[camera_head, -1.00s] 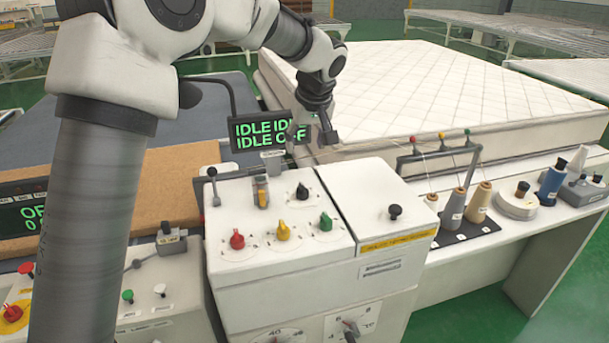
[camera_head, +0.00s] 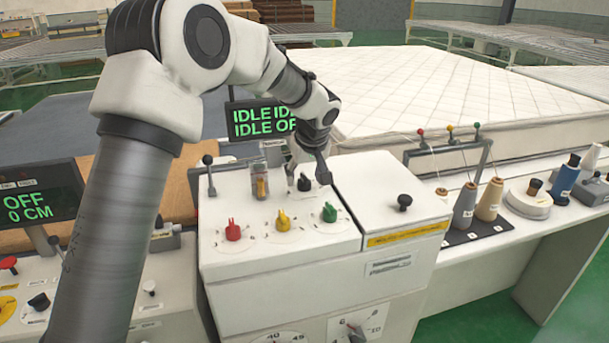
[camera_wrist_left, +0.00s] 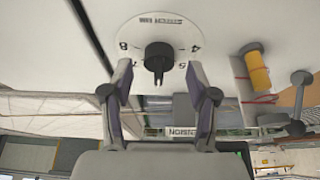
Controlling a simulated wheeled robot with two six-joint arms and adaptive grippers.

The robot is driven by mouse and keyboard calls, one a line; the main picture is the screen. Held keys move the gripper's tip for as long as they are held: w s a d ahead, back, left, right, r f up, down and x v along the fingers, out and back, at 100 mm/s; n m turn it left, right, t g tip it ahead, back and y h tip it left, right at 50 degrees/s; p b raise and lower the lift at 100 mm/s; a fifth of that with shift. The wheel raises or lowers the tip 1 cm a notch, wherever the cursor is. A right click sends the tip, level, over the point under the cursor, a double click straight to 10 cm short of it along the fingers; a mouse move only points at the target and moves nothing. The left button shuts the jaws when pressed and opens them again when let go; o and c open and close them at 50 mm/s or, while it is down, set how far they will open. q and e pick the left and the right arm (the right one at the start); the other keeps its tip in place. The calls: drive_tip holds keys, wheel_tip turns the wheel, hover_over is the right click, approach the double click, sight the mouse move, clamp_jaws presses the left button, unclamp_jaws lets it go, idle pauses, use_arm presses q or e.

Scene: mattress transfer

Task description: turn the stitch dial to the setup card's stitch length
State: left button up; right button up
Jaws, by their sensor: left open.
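The black stitch dial (camera_head: 304,184) stands on the white machine's top panel, behind the coloured knobs. In the left wrist view the dial (camera_wrist_left: 158,57) sits on a white disc with the numbers 4, 5, 7 and 8 readable; its exact setting is unclear. My left gripper (camera_head: 308,178) is open at the dial. In the left wrist view its fingers (camera_wrist_left: 158,78) stand on either side of the dial's near part, with gaps showing; I see no grip. No setup card is readable here. My right gripper is out of view.
Red (camera_head: 233,230), yellow (camera_head: 282,219) and green (camera_head: 329,212) knobs stand in front of the dial. A display reading IDLE (camera_head: 250,121) is behind. Thread cones (camera_head: 465,206) and the mattress (camera_head: 440,90) are to the right.

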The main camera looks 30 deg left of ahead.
use_arm(q)
drive_tip(key=shift+x, duration=0.85)
drive_tip(key=shift+r, duration=0.2)
drive_tip(key=c, duration=0.5)
clamp_jaws()
drive_tip(key=shift+d+f+n+g+y+b, duration=0.1)
drive_tip(key=shift+n+g+y+b, duration=0.2)
drive_tip(key=shift+n+b, duration=0.5)
drive_tip(key=shift+w+n+g, duration=0.1)
drive_tip(key=shift+n+g, duration=0.4)
drive_tip(key=shift+n, duration=0.7)
drive_tip(key=n+g, duration=0.1)
drive_tip(key=n, duration=0.1)
drive_tip(key=shift+n+y, duration=0.3)
drive_tip(key=shift+w+n+g+p, duration=0.1)
drive_tip(key=shift+n+g+p, duration=0.5)
drive_tip(key=shift+n, duration=0.9)
